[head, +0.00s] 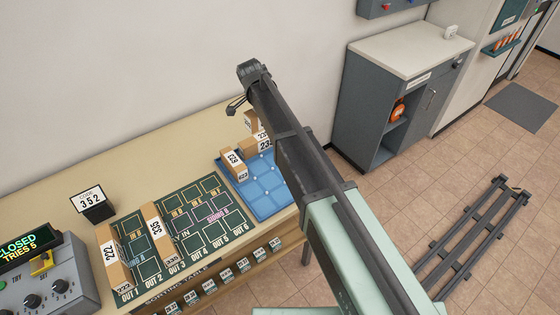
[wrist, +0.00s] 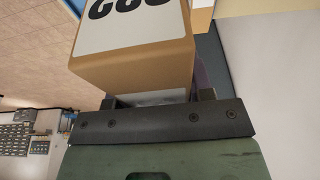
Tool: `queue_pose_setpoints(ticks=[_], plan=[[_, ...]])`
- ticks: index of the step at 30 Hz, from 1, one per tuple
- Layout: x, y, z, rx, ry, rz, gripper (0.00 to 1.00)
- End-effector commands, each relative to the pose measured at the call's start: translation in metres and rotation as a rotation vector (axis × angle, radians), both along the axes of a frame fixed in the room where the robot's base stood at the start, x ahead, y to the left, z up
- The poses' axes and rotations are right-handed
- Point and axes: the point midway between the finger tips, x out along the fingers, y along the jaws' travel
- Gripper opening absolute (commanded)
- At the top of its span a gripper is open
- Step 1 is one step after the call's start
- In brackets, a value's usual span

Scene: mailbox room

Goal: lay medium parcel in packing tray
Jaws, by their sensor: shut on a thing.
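A brown cardboard parcel (wrist: 135,70) with a white label and black digits, cut off by the frame, fills the upper middle of the wrist view. My gripper (wrist: 158,98) is shut on its near end. In the head view my arm hides the gripper. The blue packing tray (head: 267,203) lies on the table, its right side hidden behind my arm. Parcels show at its left and back: one at the left edge (head: 232,164), one behind it (head: 256,144), and a further one (head: 250,122) beside my arm. I cannot tell which of these is the held one.
A dark green sorting mat (head: 205,240) lies left of the tray, with two parcels (head: 115,258) standing on its left part. A 352 number sign (head: 92,203) and a grey control box (head: 45,285) are further left. A grey cabinet (head: 365,95) stands behind at the right.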

Motion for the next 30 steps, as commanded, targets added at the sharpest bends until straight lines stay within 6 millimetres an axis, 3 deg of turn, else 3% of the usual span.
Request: queue_pose_setpoints(ticks=[5,8,18,21,28,30], plan=[[-0.001,0.000,-0.002,0.000,0.001,-0.034,0.12],[-0.001,0.000,-0.016,0.000,0.000,-0.033,0.12],[-0.001,0.000,-0.130,0.000,0.000,-0.031,0.12],[-0.001,0.000,-0.156,0.000,0.000,-0.031,0.12],[-0.001,0.000,-0.161,0.000,0.000,-0.030,0.12],[-0.001,0.000,-0.174,0.000,0.000,-0.030,0.12]])
